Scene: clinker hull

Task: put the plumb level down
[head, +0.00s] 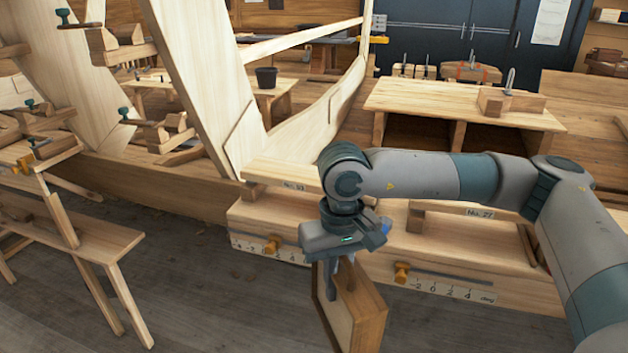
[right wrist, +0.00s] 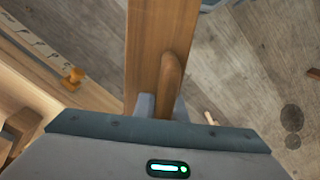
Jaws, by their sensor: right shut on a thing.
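The plumb level (head: 362,318) is a flat wooden piece with a darker edge. It hangs below my right gripper (head: 338,280) in front of the long wooden bench. My right gripper is shut on it and points down. In the right wrist view the plumb level (right wrist: 145,40) runs away from the jaws, with a rounded wooden handle (right wrist: 172,75) at the grip. The jaws partly hide the handle. I cannot see the plumb level touching anything below it. My left gripper is not in view.
The long bench (head: 265,220) carries degree scales with wooden knobs, one knob (head: 402,272) right of the plumb level. A plank hull (head: 120,185) stands at the left behind a trestle (head: 90,243). A worktable (head: 450,100) stands behind. The floor (head: 220,310) left of the plumb level is clear.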

